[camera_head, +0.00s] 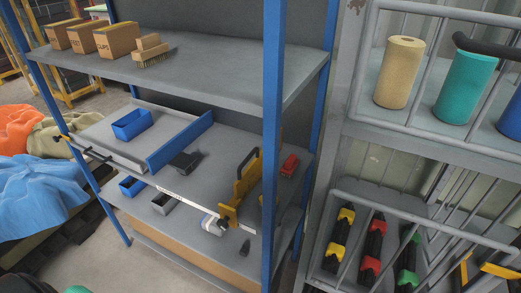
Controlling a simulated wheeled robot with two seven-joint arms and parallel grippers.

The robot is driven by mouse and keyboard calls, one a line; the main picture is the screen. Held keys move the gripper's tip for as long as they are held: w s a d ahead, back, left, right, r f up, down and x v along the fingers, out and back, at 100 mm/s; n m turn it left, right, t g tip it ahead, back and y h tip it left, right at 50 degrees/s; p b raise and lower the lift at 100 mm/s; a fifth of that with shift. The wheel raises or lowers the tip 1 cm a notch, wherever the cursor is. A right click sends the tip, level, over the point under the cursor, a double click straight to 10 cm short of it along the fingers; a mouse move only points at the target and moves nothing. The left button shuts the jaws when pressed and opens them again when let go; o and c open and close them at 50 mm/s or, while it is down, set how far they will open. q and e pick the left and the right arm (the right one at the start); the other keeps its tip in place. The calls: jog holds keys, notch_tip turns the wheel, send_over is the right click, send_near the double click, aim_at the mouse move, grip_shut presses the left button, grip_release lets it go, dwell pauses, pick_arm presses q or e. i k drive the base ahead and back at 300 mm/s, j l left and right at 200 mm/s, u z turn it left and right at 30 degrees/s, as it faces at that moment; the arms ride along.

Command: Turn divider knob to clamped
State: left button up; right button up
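On the middle shelf (105,132) of a blue-posted rack, a long blue upright divider (181,141) stands on the grey surface. A small black part (184,163) sits at its right side. Farther right a yellow upright bracket (247,176) stands near the front edge, partly behind the blue post. A yellow piece (228,214) and a pale round part (211,225) are below it at the front edge. I cannot tell which of these is the divider knob, or its setting. Neither of my grippers can be made out.
A blue post (273,130) stands in front of the shelves. Boxes (116,41) and a brush (151,54) are on the top shelf. A blue bin (131,124) and a red block (289,165) are on the middle shelf. A wire rack (440,140) holds rolls at right.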

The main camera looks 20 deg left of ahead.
aim_at(223, 224)
jog(key=k+j+u, duration=0.1)
jog(key=u, duration=0.35)
jog(key=j+u, duration=0.2)
jog(key=u, duration=0.2)
